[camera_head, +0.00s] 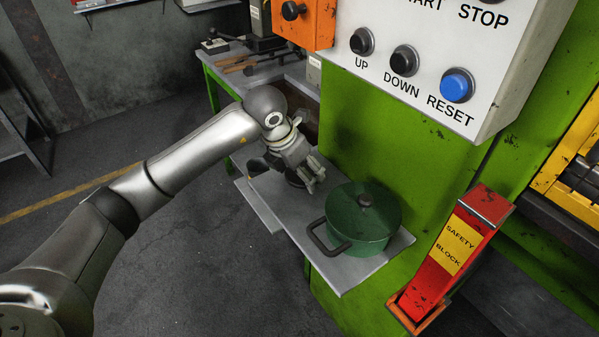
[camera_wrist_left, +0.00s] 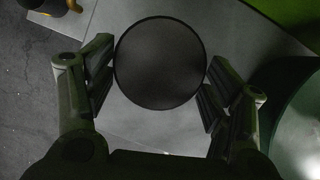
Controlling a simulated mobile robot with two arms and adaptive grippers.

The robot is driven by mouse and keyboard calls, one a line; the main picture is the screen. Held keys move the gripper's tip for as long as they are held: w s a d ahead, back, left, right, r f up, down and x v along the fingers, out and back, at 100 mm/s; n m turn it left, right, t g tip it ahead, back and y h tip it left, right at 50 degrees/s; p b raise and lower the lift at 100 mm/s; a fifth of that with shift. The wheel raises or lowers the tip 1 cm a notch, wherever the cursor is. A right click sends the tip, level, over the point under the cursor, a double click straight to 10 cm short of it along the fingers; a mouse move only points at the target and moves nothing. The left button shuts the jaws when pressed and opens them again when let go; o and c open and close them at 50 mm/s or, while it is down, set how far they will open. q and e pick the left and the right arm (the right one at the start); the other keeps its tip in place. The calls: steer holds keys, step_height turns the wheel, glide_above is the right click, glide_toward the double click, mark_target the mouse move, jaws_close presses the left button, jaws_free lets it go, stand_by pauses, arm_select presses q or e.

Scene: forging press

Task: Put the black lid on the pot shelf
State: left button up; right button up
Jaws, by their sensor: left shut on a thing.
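The black lid (camera_wrist_left: 160,63) is a round dark disc between the fingers of my left gripper (camera_wrist_left: 160,82) in the left wrist view. The fingers touch it on both sides. In the head view my left gripper (camera_head: 298,178) is over the left part of the grey pot shelf (camera_head: 352,273), and the lid is mostly hidden by it. The shelf surface also shows beneath the lid in the left wrist view (camera_wrist_left: 140,130). I cannot tell whether the lid touches the shelf. My right gripper is not in view.
A green pot (camera_head: 362,222) with a dark handle stands on the right part of the shelf, close to my gripper. A red safety block (camera_head: 450,255) is to the right. The control panel (camera_head: 425,65) juts out above. A workbench (camera_head: 270,70) with tools is behind.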

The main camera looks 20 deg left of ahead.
arm_select(q)
steer(key=shift+a+f, duration=0.1)
steer(key=shift+f, duration=0.65)
steer(key=shift+f, duration=0.1)
steer(key=o, duration=0.6)
steer(key=shift+f, duration=0.1)
steer(key=o, duration=0.5)
steer(key=shift+r, duration=0.2)
steer(key=shift+r, duration=0.25)
steer(key=b+v, duration=0.1)
steer(key=v, duration=1)
steer(key=shift+s+r, duration=0.2)
steer(key=shift+s, duration=0.05)
